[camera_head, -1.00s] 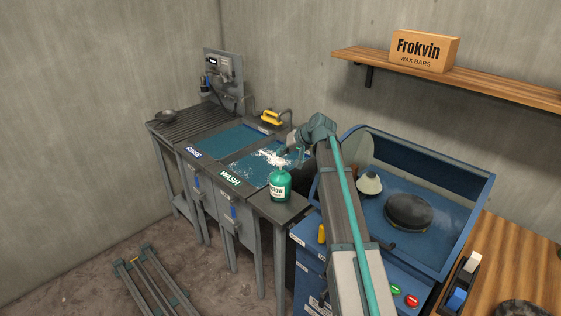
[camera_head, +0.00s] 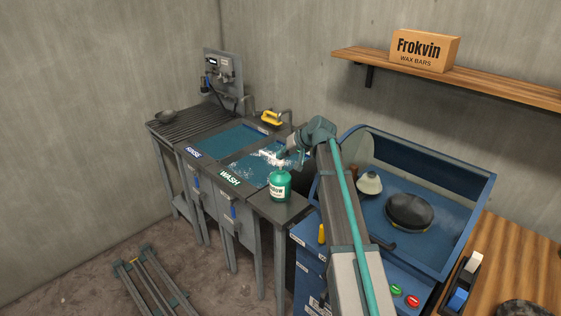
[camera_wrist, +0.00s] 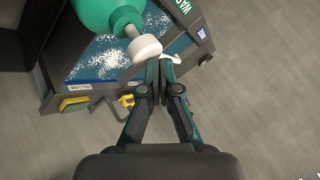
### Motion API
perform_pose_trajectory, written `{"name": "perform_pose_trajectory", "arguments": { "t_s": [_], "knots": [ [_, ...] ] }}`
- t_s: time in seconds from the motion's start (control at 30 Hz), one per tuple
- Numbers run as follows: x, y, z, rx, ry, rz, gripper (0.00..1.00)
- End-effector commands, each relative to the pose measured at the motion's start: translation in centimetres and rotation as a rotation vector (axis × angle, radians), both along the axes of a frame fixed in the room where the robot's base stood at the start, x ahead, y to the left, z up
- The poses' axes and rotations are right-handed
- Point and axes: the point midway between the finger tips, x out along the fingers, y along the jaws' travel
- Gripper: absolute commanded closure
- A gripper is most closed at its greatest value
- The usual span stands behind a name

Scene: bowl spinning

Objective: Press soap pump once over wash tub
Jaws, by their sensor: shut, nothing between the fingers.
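The green soap bottle (camera_head: 280,187) stands upright on the counter beside the wash tub (camera_head: 251,171). Its white pump head (camera_wrist: 145,48) is on a grey stem above the green body (camera_wrist: 107,12) in the wrist view. The tub, labelled WASH, holds blue water with white foam, which also shows in the wrist view (camera_wrist: 95,62). My gripper (camera_wrist: 158,68) is shut and empty, with its fingertips right by the pump head; I cannot tell whether they touch. In the head view my gripper (camera_head: 292,156) is above the bottle, partly hidden by my wrist.
The rinse tub (camera_head: 215,141) is left of the wash tub, with a bowl (camera_head: 166,116) on the ribbed drainboard. A blue-walled basin (camera_head: 440,215) with a dark round piece stands right of my arm.

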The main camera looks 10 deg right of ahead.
Motion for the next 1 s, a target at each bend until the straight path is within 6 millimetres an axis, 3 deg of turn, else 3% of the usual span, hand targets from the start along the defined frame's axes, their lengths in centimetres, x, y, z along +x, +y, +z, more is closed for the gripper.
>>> {"name": "perform_pose_trajectory", "arguments": {
  "t_s": [1.0],
  "knots": [
    [-0.1,0.0,-1.2,0.000,0.002,0.001,1.00]
  ]
}}
